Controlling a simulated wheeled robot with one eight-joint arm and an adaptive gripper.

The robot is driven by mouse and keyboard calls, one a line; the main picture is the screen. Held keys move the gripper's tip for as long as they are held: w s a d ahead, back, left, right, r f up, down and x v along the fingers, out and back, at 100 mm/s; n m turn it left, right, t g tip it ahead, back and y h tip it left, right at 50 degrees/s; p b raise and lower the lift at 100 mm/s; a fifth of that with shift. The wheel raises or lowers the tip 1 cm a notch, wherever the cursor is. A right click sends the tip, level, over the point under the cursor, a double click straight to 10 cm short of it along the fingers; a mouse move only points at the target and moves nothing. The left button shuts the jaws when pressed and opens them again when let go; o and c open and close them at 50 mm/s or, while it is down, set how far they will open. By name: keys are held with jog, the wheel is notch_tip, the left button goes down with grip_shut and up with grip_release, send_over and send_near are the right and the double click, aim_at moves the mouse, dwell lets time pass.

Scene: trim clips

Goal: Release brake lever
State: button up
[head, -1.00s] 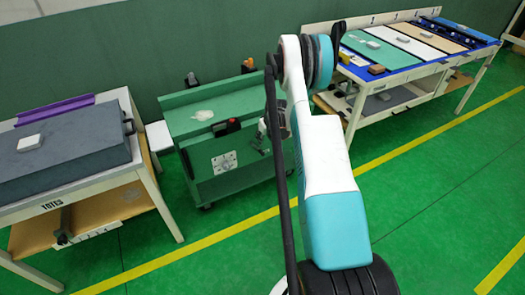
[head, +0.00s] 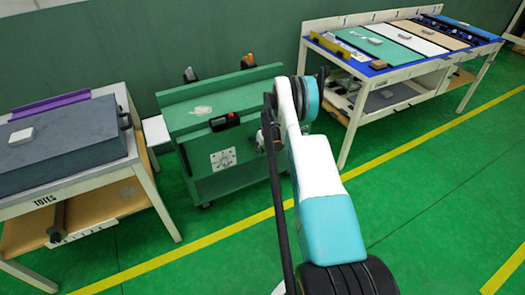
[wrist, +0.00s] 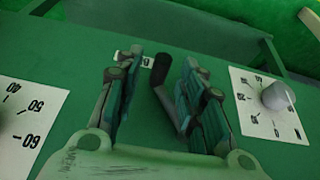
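The brake lever (wrist: 161,70) shows in the wrist view as a black grip on a grey shank, standing out from a green panel (wrist: 60,50). My gripper (wrist: 162,62) has its two fingers apart, one on each side of the lever. A gap shows between the left finger and the grip; the shank passes close to the right finger, and I cannot tell whether they touch. In the head view the green machine (head: 185,125) stands ahead, and my arm hides the lever and most of my gripper.
A dial plate with a grey knob (wrist: 277,95) is right of the gripper, and another numbered plate (wrist: 25,120) is left. A red-and-black switch box (head: 225,122) sits on the machine. A totes table (head: 60,185) stands left, a long workbench (head: 400,70) right.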

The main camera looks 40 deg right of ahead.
jog(key=shift+w+f, duration=0.2)
jog(key=shift+f, duration=0.25)
grip_shut()
